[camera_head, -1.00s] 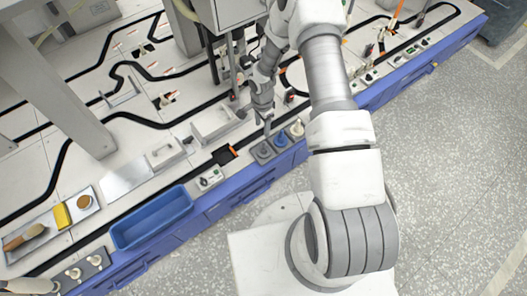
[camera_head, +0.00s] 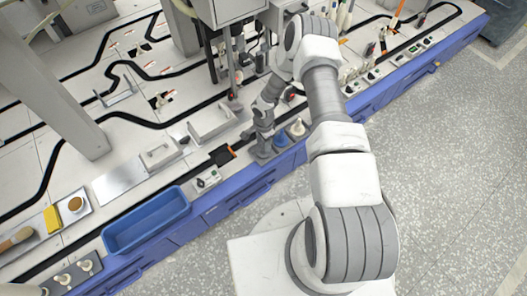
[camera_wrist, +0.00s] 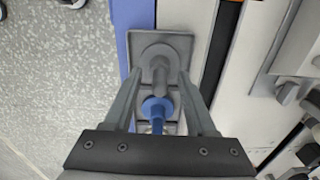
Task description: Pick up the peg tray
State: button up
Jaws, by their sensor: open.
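The grey peg tray lies along the blue front edge of the bench, right of centre in the head view. It shows from above in the wrist view (camera_wrist: 181,44). A grey peg (camera_wrist: 159,65) stands at its end, with a blue peg (camera_wrist: 157,106) behind it; a white peg (camera_head: 298,128) shows in the head view. My gripper (camera_wrist: 160,78) is open, pointing down, one finger on each side of the grey peg. I cannot tell whether the fingers touch it. In the head view my gripper (camera_head: 264,152) hides the tray's near end.
A blue bin (camera_head: 147,222) sits at the bench's front left, beside another grey holder with white pegs (camera_head: 72,274). A small switch box (camera_head: 207,180) lies just left of my gripper. Metal blocks (camera_head: 209,121) stand behind it. Open floor lies to the right.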

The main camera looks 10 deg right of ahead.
grip_shut()
dwell(0.3)
jog(key=shift+f, duration=0.1)
notch_tip(320, 180, up, 10)
jog(key=p, duration=0.3)
dwell(0.4)
